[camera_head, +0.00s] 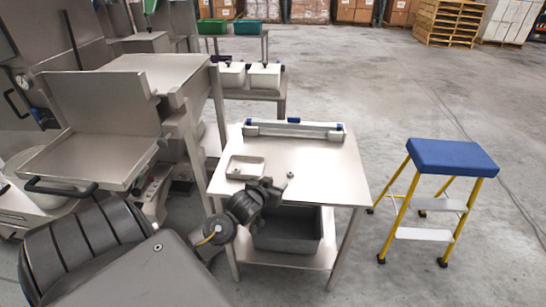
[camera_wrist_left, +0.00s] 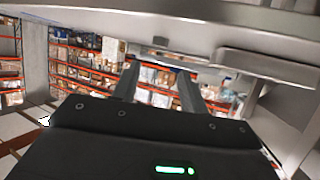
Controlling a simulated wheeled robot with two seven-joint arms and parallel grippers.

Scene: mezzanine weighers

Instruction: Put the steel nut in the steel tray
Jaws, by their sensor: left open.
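The steel tray (camera_head: 233,176) is a small, shallow, rectangular grey dish on the left part of the steel table. The steel nut (camera_head: 290,175) appears as a tiny grey piece on the bare table top, right of the tray. My left gripper (camera_head: 272,184) is at the table's front edge, between tray and nut and a little nearer to me. It is open, and I see nothing in it. In the left wrist view, its two dark fingers (camera_wrist_left: 160,90) stand apart with only background between them. My right gripper is not in view.
The steel table (camera_head: 325,180) carries a blue-and-white bar-shaped device (camera_head: 293,130) along its back. A dark grey bin (camera_head: 290,235) sits on the lower shelf. A blue-topped yellow step stool (camera_head: 450,157) stands to the right. The table's right side is clear.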

